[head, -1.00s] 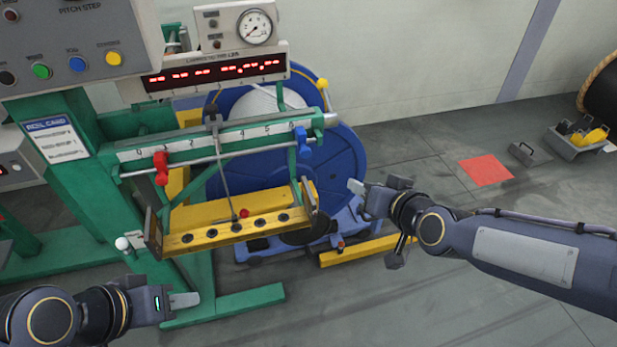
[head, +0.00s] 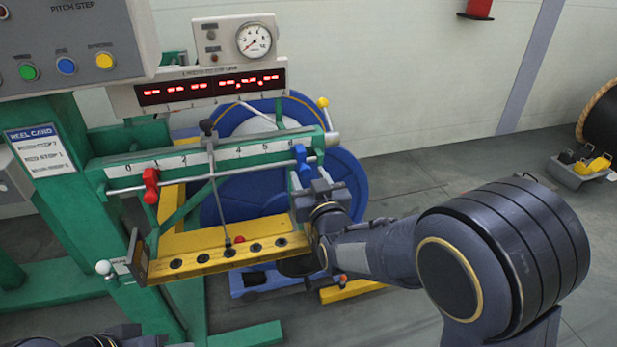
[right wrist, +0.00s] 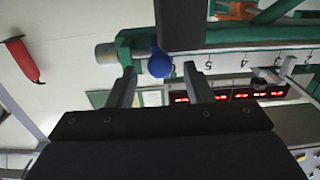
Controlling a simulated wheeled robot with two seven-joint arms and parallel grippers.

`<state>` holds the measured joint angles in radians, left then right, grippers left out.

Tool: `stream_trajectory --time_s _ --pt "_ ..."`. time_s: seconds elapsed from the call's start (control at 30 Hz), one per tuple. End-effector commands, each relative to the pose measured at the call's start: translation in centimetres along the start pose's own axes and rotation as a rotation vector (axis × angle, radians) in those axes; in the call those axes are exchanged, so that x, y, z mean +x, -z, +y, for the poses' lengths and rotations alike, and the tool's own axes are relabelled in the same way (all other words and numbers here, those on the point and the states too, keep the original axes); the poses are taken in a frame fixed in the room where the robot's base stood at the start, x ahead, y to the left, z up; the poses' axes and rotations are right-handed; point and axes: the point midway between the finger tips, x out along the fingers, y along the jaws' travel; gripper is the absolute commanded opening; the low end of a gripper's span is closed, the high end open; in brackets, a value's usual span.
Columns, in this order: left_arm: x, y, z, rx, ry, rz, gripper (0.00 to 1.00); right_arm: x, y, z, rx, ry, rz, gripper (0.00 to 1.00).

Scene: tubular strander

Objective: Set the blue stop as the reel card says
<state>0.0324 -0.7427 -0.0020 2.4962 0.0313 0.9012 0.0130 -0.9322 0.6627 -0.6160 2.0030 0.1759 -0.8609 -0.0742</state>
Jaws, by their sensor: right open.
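The blue stop (head: 302,160) sits on the rod under the number scale (head: 225,152), at its right end near the 6. The red stop (head: 150,186) is on the same rod near the 1. The reel card (head: 40,148) is on the green post at left; its small print is only partly legible, with a line like "RED STOP 1". My right gripper (head: 318,190) is just below the blue stop. In the right wrist view its open fingers (right wrist: 160,86) point at the blue stop (right wrist: 160,64), which shows between and beyond them. My left gripper (head: 125,334) is cut off at the bottom edge.
A yellow tray (head: 215,262) with a row of holes lies below the rod. A pointer lever (head: 215,185) with a dark knob crosses the scale near the 3. A blue reel (head: 345,180) stands behind. A button panel (head: 70,40) hangs at upper left.

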Motion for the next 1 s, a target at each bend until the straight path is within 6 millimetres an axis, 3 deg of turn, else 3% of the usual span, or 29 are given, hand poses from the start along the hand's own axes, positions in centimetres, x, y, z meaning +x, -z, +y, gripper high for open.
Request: stream_trajectory --time_s 0.37,0.7,0.9,1.0 --pt "0.0 0.0 0.0 0.000 0.000 0.000 0.36 0.8 0.0 0.0 0.001 0.001 -0.001 0.46" --pt "0.0 0.0 0.0 0.000 0.000 0.000 0.36 0.8 0.0 0.0 0.001 0.001 -0.001 0.02" --pt "0.1 0.0 0.0 0.000 0.000 0.000 0.36 0.8 0.0 -0.1 0.001 0.002 -0.001 0.00" --pt "0.3 -0.1 -0.1 0.000 0.000 0.000 0.36 0.8 -0.1 -1.4 0.002 0.005 0.000 0.00"
